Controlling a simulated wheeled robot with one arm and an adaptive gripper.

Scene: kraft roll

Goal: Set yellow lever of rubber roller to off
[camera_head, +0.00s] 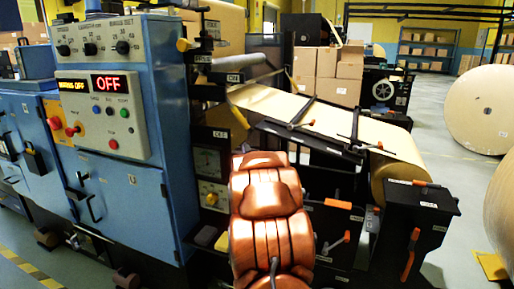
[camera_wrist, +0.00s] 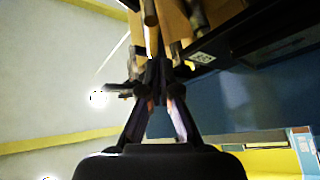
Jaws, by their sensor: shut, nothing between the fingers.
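A yellow-tipped lever or knob (camera_head: 183,44) sits high on the side of the blue cabinet, beside the dark roller frame; I cannot tell for sure that it is the rubber roller's lever. Small label plates (camera_head: 233,77) are on the frame to its right. In the wrist view my gripper (camera_wrist: 158,72) has its fingers together and empty. Tan and brown bar-like parts (camera_wrist: 150,22) show just beyond the fingertips; I cannot tell whether they touch. In the head view my orange arm hides the gripper.
The kraft web (camera_head: 290,105) runs right to a roll (camera_head: 390,172). Orange-handled levers (camera_head: 410,255) stick out at the lower right. Large paper rolls (camera_head: 485,110) stand on the open floor at right.

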